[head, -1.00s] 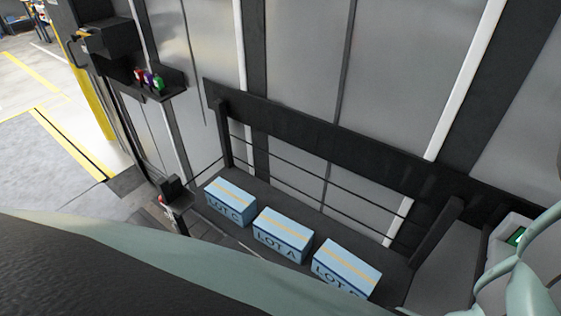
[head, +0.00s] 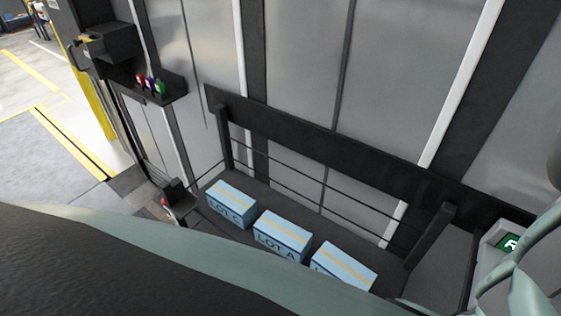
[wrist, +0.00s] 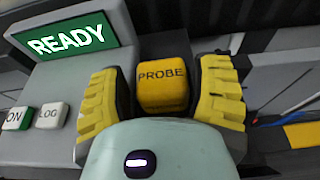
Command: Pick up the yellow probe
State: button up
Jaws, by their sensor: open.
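The yellow probe (wrist: 163,72), a block with PROBE written on its top, shows in the wrist view. It sits between the two yellow-padded fingers of my gripper (wrist: 163,95). The fingers are open, one on each side of the probe. A dark gap shows at its right side, and I cannot tell whether the left finger touches it. The lower part of the probe is hidden behind my gripper's body. In the head view neither the probe nor the fingers can be made out.
A grey console with a green READY screen (wrist: 67,40) stands left of the probe, with an ON button (wrist: 18,118) and a LOG button (wrist: 51,115). In the head view, blue boxes (head: 283,236) line a dark shelf beside a railing. Small coloured items sit on a wall ledge (head: 172,95).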

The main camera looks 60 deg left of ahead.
jog(key=c, duration=1)
jog(key=shift+r, duration=0.1)
